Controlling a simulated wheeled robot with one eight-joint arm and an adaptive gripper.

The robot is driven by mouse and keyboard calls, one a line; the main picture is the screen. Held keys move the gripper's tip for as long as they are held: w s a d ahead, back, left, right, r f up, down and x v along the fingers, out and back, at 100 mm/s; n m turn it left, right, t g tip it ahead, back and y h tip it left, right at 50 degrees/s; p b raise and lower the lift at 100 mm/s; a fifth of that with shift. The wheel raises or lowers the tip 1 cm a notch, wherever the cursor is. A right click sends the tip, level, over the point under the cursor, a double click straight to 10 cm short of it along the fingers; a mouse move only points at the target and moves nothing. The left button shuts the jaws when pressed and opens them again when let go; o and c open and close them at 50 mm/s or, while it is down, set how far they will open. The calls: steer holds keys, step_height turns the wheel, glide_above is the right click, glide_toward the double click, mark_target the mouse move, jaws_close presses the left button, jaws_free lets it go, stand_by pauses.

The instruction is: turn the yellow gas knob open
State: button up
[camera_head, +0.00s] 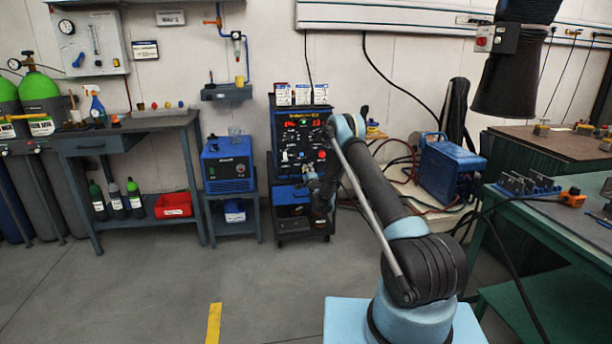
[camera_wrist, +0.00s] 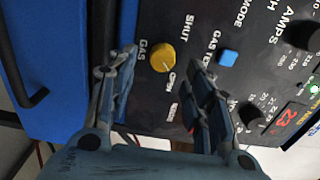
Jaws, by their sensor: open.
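In the wrist view the round yellow gas knob (camera_wrist: 162,57) sits on the black welder panel, with the words GAS, SHUT and OPEN printed around it. A small light mark shows near its rim on the OPEN side, but its exact setting is hard to read. My gripper (camera_wrist: 164,72) is open, with one finger on each side of the knob in the picture. I see no contact, and cannot tell the depth gap. In the head view my gripper (camera_head: 312,182) is at the front of the welder (camera_head: 300,130); the knob cannot be made out there.
A blue square button (camera_wrist: 228,58) and a black knob (camera_wrist: 250,115) lie right of the gas knob in the wrist view. A black handle (camera_wrist: 25,90) is at the left. In the head view a blue unit (camera_head: 228,165) stands left of the welder; floor in front is clear.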

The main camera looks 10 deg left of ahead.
steer(key=v, duration=0.9)
steer(key=shift+w, duration=0.1)
